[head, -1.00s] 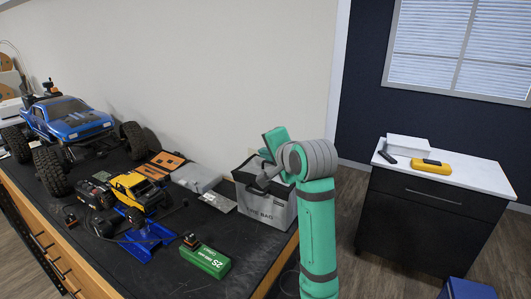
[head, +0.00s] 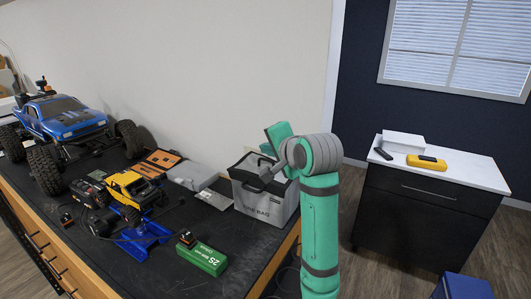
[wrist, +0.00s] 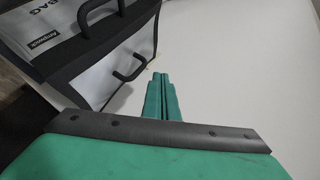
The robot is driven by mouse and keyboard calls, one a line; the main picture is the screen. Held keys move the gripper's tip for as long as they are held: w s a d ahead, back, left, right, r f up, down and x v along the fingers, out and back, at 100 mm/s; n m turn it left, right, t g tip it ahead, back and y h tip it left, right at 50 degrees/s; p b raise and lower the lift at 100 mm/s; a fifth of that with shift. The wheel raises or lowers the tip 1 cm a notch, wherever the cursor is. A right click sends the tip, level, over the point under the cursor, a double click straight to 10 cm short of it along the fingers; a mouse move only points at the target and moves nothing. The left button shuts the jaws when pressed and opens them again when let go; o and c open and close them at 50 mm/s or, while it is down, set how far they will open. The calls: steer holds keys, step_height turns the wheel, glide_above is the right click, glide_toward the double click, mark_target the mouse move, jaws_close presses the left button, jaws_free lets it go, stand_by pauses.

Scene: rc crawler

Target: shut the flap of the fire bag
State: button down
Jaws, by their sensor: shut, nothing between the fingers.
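The fire bag (head: 262,207) is a grey box-shaped bag with black trim and a black handle. It stands on the dark bench mat near its right end, against the wall. My arm covers part of its top and right side in the head view, so I cannot tell how far the flap is closed. In the wrist view the bag (wrist: 72,62) fills the upper left, with two dark handles and a small label. My gripper (wrist: 161,77) is shut and empty, just right of the bag's edge. I cannot tell if it touches the bag.
A green battery pack (head: 203,256), a blue stand (head: 142,239) with a small yellow crawler (head: 132,188), and a grey case (head: 192,175) lie left of the bag. A big blue truck (head: 68,118) stands farther left. A dark cabinet (head: 425,205) stands across the floor.

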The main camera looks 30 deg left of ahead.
steer(key=s+r, duration=0.5)
steer(key=r, duration=0.6)
steer(key=shift+f, duration=0.1)
